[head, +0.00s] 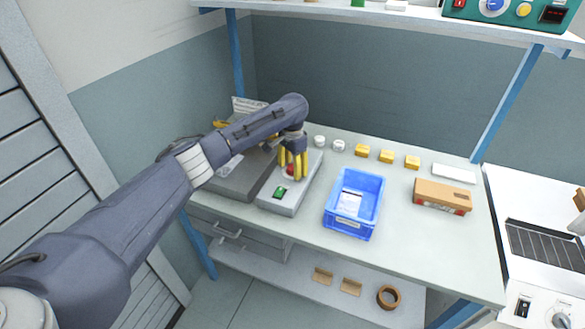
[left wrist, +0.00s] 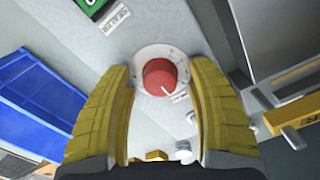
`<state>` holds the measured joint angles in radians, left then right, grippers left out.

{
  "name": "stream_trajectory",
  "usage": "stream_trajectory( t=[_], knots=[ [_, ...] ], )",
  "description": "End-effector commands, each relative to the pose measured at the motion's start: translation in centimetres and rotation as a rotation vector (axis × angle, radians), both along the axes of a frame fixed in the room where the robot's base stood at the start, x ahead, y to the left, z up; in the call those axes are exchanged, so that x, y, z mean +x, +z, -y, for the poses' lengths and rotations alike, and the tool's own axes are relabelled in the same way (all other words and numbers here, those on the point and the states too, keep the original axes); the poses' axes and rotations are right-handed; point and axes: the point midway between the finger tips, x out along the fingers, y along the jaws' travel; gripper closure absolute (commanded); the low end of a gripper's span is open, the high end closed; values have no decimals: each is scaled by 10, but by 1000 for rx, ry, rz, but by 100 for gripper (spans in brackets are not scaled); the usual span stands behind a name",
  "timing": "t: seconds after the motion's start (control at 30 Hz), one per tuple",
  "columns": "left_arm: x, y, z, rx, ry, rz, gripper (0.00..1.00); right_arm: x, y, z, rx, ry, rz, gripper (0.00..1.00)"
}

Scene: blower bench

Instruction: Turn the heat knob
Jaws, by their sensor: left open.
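The heat knob (left wrist: 160,77) is red with a white pointer line and sits on a pale round dial plate on the grey control box (head: 302,194). In the head view the red knob (head: 290,170) shows partly between the yellow fingers. My left gripper (head: 292,164) points down over the knob. In the left wrist view its two yellow fingers (left wrist: 162,95) are spread on either side of the knob, with a gap on both sides. The gripper is open and holds nothing. My right gripper is not in view.
A green switch (head: 280,192) sits on the box's near end. A blue bin (head: 331,222) stands to the right. Several yellow blocks (head: 387,156), two white round pieces (head: 339,145) and a cardboard box (head: 442,197) are on the bench. The bench front right is clear.

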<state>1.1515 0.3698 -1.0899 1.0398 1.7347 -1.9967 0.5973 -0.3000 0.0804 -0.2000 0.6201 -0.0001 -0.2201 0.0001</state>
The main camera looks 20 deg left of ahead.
Motion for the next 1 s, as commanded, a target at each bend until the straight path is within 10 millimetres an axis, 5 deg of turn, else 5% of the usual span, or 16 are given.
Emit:
stream_trajectory(
  t=[0.33, 1.0],
  knots=[
    [1, 10, 0, 0, 0, 1, 43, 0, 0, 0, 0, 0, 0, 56],
    [0, 109, 0, 2, 0, 1, 43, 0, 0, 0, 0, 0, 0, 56]
  ],
)
